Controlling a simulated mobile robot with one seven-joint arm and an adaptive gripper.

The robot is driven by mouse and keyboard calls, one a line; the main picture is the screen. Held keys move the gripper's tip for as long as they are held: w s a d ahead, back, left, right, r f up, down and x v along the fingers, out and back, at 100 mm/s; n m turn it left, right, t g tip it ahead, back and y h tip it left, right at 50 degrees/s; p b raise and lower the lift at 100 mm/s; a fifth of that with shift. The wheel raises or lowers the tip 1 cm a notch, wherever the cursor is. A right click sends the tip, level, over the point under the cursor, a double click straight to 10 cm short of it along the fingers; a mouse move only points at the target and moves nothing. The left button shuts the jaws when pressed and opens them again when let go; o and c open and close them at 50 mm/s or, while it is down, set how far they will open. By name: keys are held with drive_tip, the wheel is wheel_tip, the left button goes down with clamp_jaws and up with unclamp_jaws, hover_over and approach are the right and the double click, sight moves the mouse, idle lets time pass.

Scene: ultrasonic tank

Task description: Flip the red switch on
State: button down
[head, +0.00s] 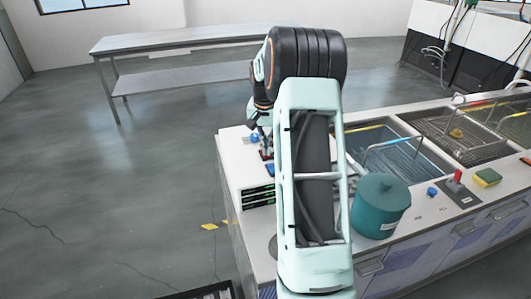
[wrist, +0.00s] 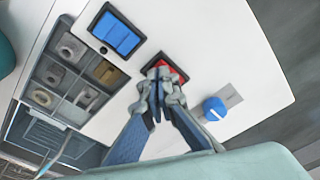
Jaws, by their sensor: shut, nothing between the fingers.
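The red switch (wrist: 171,64) sits in a dark square frame on the white panel in the wrist view. The fingertips of my gripper (wrist: 160,78) are together and empty, right at the switch and covering much of it. I cannot tell whether they touch it, or which way the switch is tipped. In the head view my gripper (head: 265,143) points down at the near left end of the white counter, where a small bit of red shows just below it.
A blue rocker switch (wrist: 116,34) and a blue knob (wrist: 214,108) flank the red switch. A compartment tray (wrist: 45,98) holds small parts. A teal pot (head: 380,208), sponge (head: 487,177) and sink basins (head: 407,160) are to the right in the head view.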

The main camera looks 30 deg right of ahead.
drive_tip(key=shift+f, duration=0.15)
drive_tip(key=shift+r+p, duration=2.4)
drive_tip(key=shift+r, duration=1.15)
